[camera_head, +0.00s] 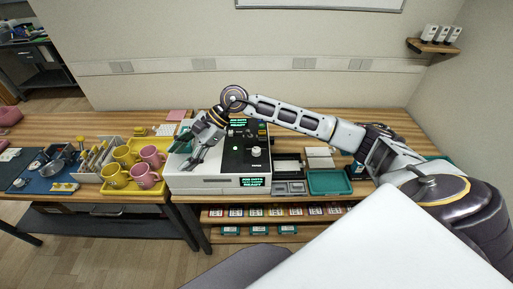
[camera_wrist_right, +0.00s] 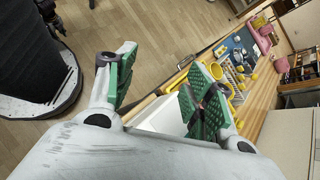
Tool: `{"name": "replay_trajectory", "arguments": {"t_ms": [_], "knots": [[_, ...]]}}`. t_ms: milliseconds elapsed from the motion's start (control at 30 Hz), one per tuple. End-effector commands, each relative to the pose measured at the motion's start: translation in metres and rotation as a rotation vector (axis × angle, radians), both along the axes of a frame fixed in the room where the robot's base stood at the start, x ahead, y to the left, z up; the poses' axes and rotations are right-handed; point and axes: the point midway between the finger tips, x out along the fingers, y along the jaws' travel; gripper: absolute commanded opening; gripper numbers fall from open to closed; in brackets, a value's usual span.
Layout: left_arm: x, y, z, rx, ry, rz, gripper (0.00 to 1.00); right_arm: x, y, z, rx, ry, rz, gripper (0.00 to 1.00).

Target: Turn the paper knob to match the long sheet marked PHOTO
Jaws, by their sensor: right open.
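The white press machine (camera_head: 205,182) stands on the wooden bench, with a black control panel (camera_head: 237,163) on top. A pale round knob (camera_head: 256,152) sits on the panel; its setting is too small to read, and I cannot tell if it is the paper knob. A lit green display (camera_head: 255,182) is on the front. My right gripper (camera_head: 186,156) is open and empty above the machine's left part, left of the knob. Its green-padded fingers show spread in the right wrist view (camera_wrist_right: 165,84). I can make out no sheet marked PHOTO. My left gripper is out of view.
A yellow tray (camera_head: 135,193) with pink and yellow mugs (camera_head: 145,174) stands left of the machine. Pale sheets (camera_head: 320,157), a teal tray (camera_head: 328,182) and grey bins (camera_head: 290,188) lie right of it. A shelf below holds several small boxes (camera_head: 257,212).

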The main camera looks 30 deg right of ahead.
Motion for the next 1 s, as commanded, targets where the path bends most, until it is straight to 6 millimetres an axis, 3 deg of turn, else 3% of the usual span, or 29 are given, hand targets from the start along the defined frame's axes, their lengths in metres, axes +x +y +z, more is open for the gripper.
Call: {"name": "replay_trajectory", "arguments": {"t_ms": [300,600,700,833,1000], "knots": [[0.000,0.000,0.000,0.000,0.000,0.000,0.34,0.020,-0.105,-0.024,-0.414,-0.076,0.103,0.53],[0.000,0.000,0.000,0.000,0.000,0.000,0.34,0.029,-0.217,-0.016,-0.769,-0.054,0.163,0.53],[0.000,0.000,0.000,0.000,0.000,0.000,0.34,0.028,-0.245,-0.010,-0.848,-0.035,0.171,0.53],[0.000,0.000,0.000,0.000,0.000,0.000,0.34,0.027,-0.264,-0.005,-0.905,-0.018,0.180,0.53],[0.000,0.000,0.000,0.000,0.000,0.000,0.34,0.026,-0.270,-0.003,-0.921,-0.012,0.181,0.53]]}}
